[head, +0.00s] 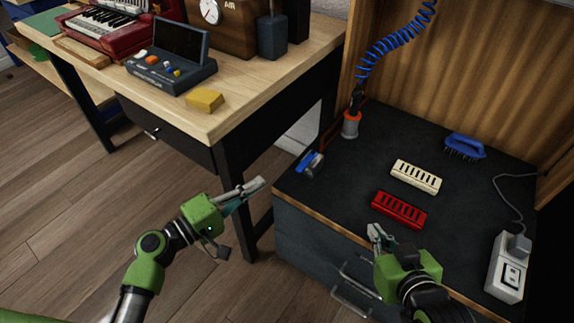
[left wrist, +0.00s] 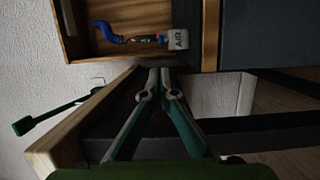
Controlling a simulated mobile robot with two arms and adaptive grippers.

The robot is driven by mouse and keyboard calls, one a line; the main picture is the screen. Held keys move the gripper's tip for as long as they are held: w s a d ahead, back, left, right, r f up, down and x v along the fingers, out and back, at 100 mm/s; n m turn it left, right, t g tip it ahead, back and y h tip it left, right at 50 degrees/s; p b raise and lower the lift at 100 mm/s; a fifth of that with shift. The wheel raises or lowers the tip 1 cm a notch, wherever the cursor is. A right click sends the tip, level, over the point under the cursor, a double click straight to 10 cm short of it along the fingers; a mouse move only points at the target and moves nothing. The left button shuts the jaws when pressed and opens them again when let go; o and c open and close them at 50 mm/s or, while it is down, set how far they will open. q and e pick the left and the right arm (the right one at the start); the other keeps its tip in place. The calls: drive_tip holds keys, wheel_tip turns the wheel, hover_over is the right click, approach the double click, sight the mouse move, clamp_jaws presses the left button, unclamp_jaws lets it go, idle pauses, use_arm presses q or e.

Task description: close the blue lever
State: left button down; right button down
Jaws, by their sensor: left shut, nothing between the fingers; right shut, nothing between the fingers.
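A small blue lever (head: 305,160) sits on a grey metal body at the left edge of the black-topped cabinet (head: 340,193). I cannot tell its exact angle. My left gripper (head: 259,185) is shut and empty, to the left of the lever and lower in the head view, apart from it. Its closed fingertips also show in the left wrist view (left wrist: 160,76). My right gripper (head: 374,232) is shut and empty near the cabinet's front edge, just below the red slotted block (head: 398,209).
A cream slotted block (head: 416,176), a blue brush (head: 465,147) and a white power box (head: 507,270) lie on the cabinet. A blue coiled hose (head: 394,43) hangs to an orange-collared fitting (head: 351,125). The wooden desk (head: 235,105) stands left; floor shows between.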

sight(307, 161)
use_arm(q)
drive_tip(key=x, duration=0.9)
drive_tip(key=shift+w+d, duration=0.35)
drive_tip(key=shift+d, duration=0.05)
use_arm(e)
drive_tip(key=shift+w+a+r+t, duration=0.15)
drive_tip(key=shift+w+r+t, duration=0.15)
drive_tip(key=shift+r, duration=0.05)
